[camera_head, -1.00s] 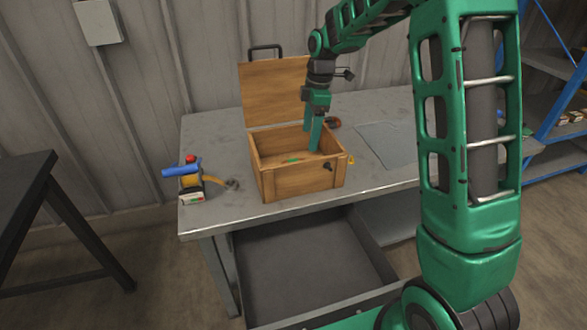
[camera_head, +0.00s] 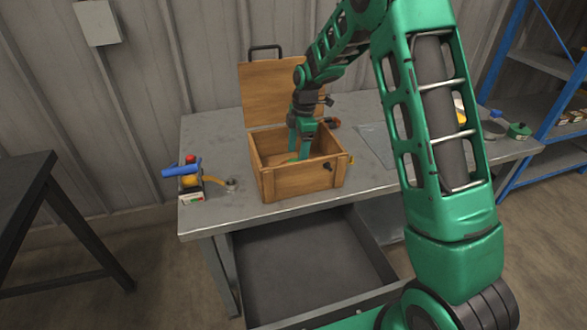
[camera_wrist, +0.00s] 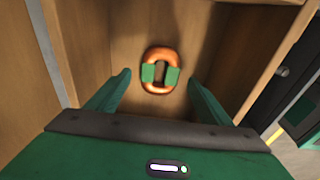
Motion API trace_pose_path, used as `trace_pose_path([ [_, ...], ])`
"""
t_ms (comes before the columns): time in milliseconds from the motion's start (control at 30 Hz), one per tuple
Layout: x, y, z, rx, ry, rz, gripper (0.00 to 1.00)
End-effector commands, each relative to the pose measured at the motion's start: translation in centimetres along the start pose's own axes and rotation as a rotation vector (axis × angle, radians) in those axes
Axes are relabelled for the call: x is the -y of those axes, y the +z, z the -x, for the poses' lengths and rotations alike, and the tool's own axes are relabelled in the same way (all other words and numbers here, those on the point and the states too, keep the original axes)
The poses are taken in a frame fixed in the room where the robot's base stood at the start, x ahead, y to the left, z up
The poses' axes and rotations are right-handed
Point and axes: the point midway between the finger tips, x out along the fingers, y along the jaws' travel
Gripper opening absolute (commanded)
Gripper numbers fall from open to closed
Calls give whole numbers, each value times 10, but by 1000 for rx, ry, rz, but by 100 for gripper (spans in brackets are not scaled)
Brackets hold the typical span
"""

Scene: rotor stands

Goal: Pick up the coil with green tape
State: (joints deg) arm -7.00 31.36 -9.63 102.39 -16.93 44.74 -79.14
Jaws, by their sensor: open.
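The coil with green tape (camera_wrist: 160,56) is a copper-coloured oval ring with green tape on its left and right sides. It lies on the floor of the open wooden box (camera_head: 298,184), and it shows in the wrist view between and just beyond my fingertips. My gripper (camera_head: 299,157) reaches down inside the box; in the wrist view my gripper (camera_wrist: 160,82) is open, with one finger on each side of the coil and nothing held. In the head view the coil is hidden by my gripper and the box's front wall.
The box's lid (camera_head: 272,92) stands raised behind it. A blue-handled tool with a yellow part (camera_head: 188,178) stands left of the box. The drawer (camera_head: 300,262) below the bench is open.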

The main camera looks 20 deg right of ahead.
Motion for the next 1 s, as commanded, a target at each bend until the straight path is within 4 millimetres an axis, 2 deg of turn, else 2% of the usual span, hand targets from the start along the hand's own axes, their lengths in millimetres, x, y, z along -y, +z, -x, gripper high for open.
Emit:
trace_pose_path([
  [200,0,0,-30,0,-3,1,73],
  [467,-1,0,-35,0,0,1,73],
  [567,-1,0,-34,0,0,1,52],
  [700,-1,0,-34,0,0,0,18],
  [1000,-1,0,-32,0,1,0,18],
])
